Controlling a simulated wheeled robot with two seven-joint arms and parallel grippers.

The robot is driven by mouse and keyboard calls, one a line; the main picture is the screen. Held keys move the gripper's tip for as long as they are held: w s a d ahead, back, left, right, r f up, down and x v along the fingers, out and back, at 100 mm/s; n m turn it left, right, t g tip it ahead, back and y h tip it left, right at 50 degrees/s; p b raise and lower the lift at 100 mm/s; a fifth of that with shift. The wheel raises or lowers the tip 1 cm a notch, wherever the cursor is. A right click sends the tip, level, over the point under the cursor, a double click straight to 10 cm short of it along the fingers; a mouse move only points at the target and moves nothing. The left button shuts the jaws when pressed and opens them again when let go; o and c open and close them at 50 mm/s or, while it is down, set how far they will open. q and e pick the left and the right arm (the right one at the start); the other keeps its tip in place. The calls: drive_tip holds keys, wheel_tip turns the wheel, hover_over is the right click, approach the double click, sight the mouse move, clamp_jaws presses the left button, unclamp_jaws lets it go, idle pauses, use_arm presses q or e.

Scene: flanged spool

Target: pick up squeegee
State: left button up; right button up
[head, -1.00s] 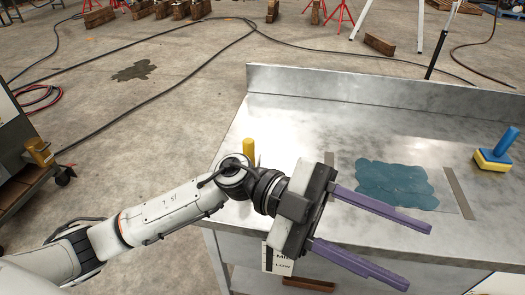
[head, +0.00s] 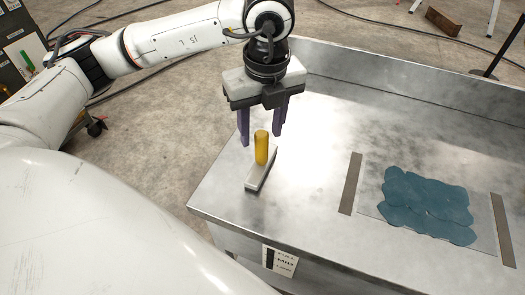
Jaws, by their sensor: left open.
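The squeegee has an upright yellow handle (head: 262,148) on a long pale base (head: 260,172). It stands near the left edge of the metal table (head: 320,200). My left gripper (head: 262,138) points down over it, open. One purple finger is to the left of the handle and the other is to the right, slightly behind. The fingertips are around the level of the handle's upper part and seem apart from it. My right gripper is not in view.
A teal patch (head: 425,205) lies on the table between two grey strips (head: 350,183). A raised ledge runs along the table's back. A paper label (head: 280,261) hangs at the front edge. The table between squeegee and left strip is clear.

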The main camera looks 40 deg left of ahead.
sight(261, 146)
use_arm(q)
drive_tip(key=f, duration=0.5)
drive_tip(key=shift+w+a+f+p, duration=0.15)
drive_tip(key=shift+a+f+p, duration=0.05)
drive_tip(key=shift+f+p, duration=0.15)
clamp_jaws()
